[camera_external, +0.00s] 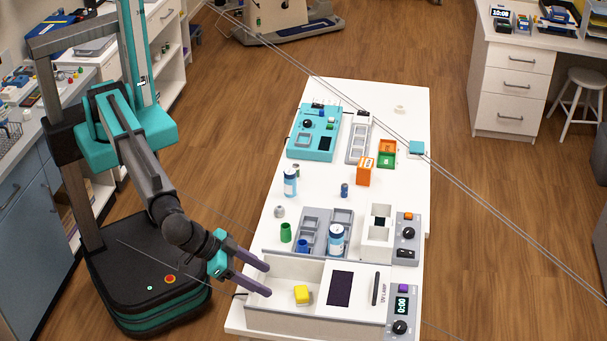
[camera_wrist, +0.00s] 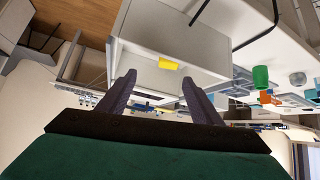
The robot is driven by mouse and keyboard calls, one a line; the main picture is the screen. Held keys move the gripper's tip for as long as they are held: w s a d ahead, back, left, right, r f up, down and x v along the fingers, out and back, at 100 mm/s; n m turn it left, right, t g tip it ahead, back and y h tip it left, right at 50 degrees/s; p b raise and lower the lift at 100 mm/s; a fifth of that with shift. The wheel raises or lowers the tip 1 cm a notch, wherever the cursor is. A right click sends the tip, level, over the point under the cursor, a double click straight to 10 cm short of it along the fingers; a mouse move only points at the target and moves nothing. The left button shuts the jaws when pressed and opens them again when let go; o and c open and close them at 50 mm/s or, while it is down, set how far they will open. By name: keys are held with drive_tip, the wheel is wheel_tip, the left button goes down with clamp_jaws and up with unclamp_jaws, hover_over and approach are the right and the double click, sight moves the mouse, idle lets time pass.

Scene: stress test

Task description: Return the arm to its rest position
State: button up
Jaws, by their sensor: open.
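My gripper (camera_external: 262,275) is at the near left end of the white table (camera_external: 292,111), with its fingers over the left edge of an open white box. In the wrist view my gripper (camera_wrist: 155,88) shows two dark purple fingers spread apart with nothing held between them. A yellow block (camera_external: 302,294) lies inside the white box, to the right of the fingertips and apart from them. The yellow block also shows in the wrist view (camera_wrist: 168,64), beyond the fingers. My arm reaches down from the column at the left, bent toward the table.
The white box (camera_external: 270,322) joins a UV lamp unit (camera_external: 401,303) at the near end. A green cup (camera_external: 286,233), a grey tray (camera_external: 312,212), blue-and-white bottles (camera_external: 290,183) and an orange box (camera_external: 365,171) stand farther along the table. A counter (camera_external: 30,150) is at the left. Open floor lies right of the table.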

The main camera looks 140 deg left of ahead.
drive_tip(key=s+d+t+h+p, duration=0.2)
drive_tip(key=d, duration=0.9)
drive_tip(key=s+a+f+m+g+h, duration=0.1)
drive_tip(key=s+a+f+m+g, duration=0.1)
drive_tip(key=s+f, duration=0.8)
drive_tip(key=s+a+f+m+g+h+b, duration=0.15)
drive_tip(key=s+f, duration=0.45)
drive_tip(key=f, duration=0.7)
drive_tip(key=s+a+f+m+g, duration=0.1)
drive_tip(key=s+f+m+g, duration=0.15)
drive_tip(key=s+f, duration=0.8)
drive_tip(key=s+f+m+g+h, duration=0.1)
drive_tip(key=s+f, duration=0.5)
drive_tip(key=s, duration=0.7)
drive_tip(key=s+f+m+g+h, duration=0.1)
drive_tip(key=s+f+m+g, duration=0.2)
drive_tip(key=s, duration=1)
drive_tip(key=s+f+m+g+h+b, duration=0.1)
drive_tip(key=s+f+m+g, duration=0.1)
drive_tip(key=s+f, duration=0.7)
drive_tip(key=s, duration=0.4)
drive_tip(key=shift+s+g, duration=0.15)
drive_tip(key=shift+g, duration=0.25)
